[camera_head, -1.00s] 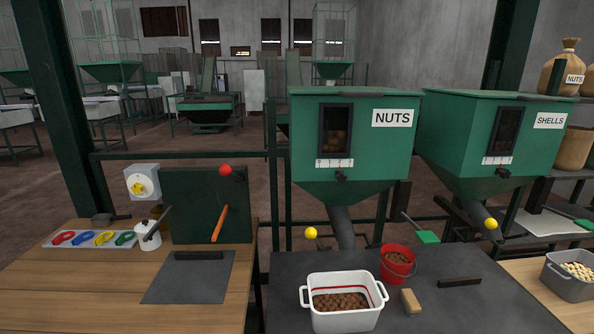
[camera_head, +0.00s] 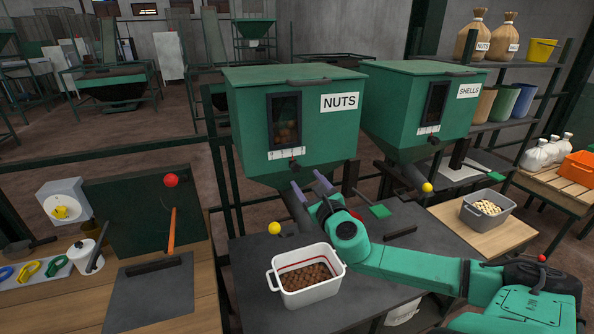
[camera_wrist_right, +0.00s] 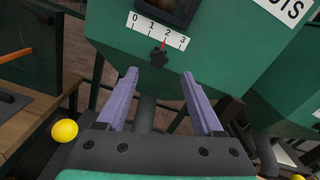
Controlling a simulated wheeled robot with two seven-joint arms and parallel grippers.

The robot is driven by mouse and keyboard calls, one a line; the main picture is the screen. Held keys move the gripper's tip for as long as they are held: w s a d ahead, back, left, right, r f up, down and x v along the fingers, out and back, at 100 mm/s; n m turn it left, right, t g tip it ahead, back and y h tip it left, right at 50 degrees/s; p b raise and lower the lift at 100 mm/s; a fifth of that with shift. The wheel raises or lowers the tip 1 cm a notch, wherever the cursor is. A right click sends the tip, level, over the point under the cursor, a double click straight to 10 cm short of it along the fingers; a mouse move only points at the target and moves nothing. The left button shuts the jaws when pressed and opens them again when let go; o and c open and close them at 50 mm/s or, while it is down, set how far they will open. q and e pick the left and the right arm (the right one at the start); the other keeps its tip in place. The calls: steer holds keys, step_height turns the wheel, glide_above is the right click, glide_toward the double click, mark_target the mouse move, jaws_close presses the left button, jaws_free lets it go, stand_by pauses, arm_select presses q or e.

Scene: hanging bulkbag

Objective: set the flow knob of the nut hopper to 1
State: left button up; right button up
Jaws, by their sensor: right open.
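The green nut hopper (camera_head: 240,130) carries the NUTS label and a white scale (camera_head: 287,154) with its dark flow knob (camera_head: 294,166) below. In the right wrist view the scale (camera_wrist_right: 158,30) reads 0 to 3. The red pointer (camera_wrist_right: 164,43) above the knob (camera_wrist_right: 158,58) stands at about 2. My right gripper (camera_head: 309,187) is open and empty, in front of and below the knob. In the right wrist view its two purple fingers (camera_wrist_right: 160,78) are spread apart, with the knob beyond and between their tips, apart from them. My left gripper is not in view.
The shells hopper (camera_head: 390,110) stands to the right. A white tub of nuts (camera_head: 306,292) sits on the dark table below. My right arm covers part of the table.

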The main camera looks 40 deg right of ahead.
mark_target(296, 170)
steer(key=x, duration=0.1)
steer(key=b+x, duration=0.1)
steer(key=x, duration=0.1)
steer(key=b+x, duration=0.1)
steer(key=x, duration=0.1)
steer(key=shift+w+a+f, duration=0.1)
steer(key=shift+a+f, duration=0.05)
steer(key=shift+f, duration=0.15)
steer(key=shift+w+d+r+b, duration=0.15)
steer(key=shift+w+d+b, duration=0.2)
steer(key=shift+w, duration=0.15)
steer(key=shift+w+r, duration=0.1)
steer(key=shift+w, duration=0.3)
jaws_close()
stand_by(0.3)
